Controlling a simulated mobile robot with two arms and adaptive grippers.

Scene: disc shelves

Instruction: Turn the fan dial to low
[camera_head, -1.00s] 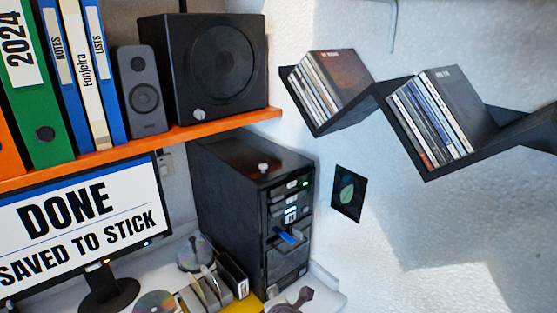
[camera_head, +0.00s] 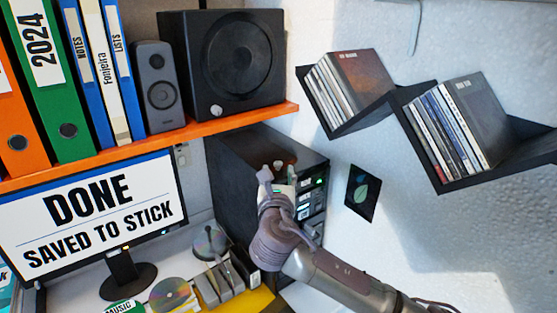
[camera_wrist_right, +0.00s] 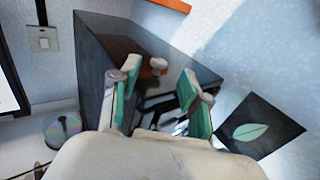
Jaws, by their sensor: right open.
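The black computer tower (camera_head: 235,165) stands under the orange shelf. A small pale knob, apparently the fan dial, (camera_wrist_right: 157,64) sits on the tower's top and shows between and beyond my fingers in the right wrist view. In the head view it is largely lost among the fingertips. My right gripper (camera_wrist_right: 160,90) is open, with green-padded fingers spread and nothing between them. In the head view my right gripper (camera_head: 279,177) is over the tower's front top edge, near the knob. Any dial markings are too small to read. My left gripper is out of view.
The orange shelf (camera_head: 150,143) with binders and speakers (camera_head: 223,65) overhangs the tower's back. A monitor (camera_head: 90,215) and discs (camera_head: 170,293) are at left. A zigzag wall shelf (camera_head: 445,186) with disc cases is at right. A leaf card (camera_wrist_right: 262,125) hangs beside the tower.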

